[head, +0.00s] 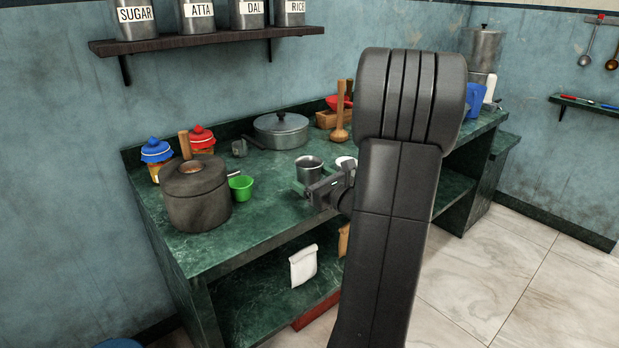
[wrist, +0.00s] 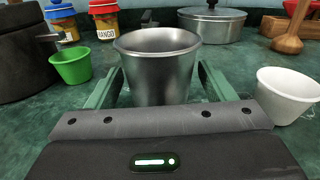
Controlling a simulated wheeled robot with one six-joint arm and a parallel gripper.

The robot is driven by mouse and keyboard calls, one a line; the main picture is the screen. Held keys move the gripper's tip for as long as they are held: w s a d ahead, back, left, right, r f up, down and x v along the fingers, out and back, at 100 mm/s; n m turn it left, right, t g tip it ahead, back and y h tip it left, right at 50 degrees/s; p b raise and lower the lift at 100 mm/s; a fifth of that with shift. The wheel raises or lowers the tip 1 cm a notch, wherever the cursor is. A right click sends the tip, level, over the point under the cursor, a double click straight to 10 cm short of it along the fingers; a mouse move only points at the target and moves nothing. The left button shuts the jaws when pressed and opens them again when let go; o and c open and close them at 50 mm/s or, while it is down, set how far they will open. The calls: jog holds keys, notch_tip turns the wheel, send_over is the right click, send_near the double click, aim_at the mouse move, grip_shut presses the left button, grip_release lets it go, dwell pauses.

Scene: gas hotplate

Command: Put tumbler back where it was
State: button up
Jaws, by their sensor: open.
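A metal tumbler (head: 309,168) stands upright on the green marbled counter, right in front of my gripper (head: 318,192). In the wrist view the tumbler (wrist: 158,62) is between the two green fingers of my gripper (wrist: 157,88). The fingers are open, with a visible gap on each side of the tumbler. The tumbler's base is hidden behind the gripper body in the wrist view.
A white cup (wrist: 287,95) stands close to the right of my gripper. A green cup (head: 241,187) and a dark pot (head: 196,195) are to the left. A lidded pan (head: 281,131) is behind. Jars with blue (head: 156,153) and red lids (head: 201,138) stand at the back left.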

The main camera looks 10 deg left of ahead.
jog(key=v, duration=1.1)
jog(key=shift+s+d+p, duration=0.25)
jog(key=shift+s+p, duration=0.05)
jog(key=shift+p, duration=0.1)
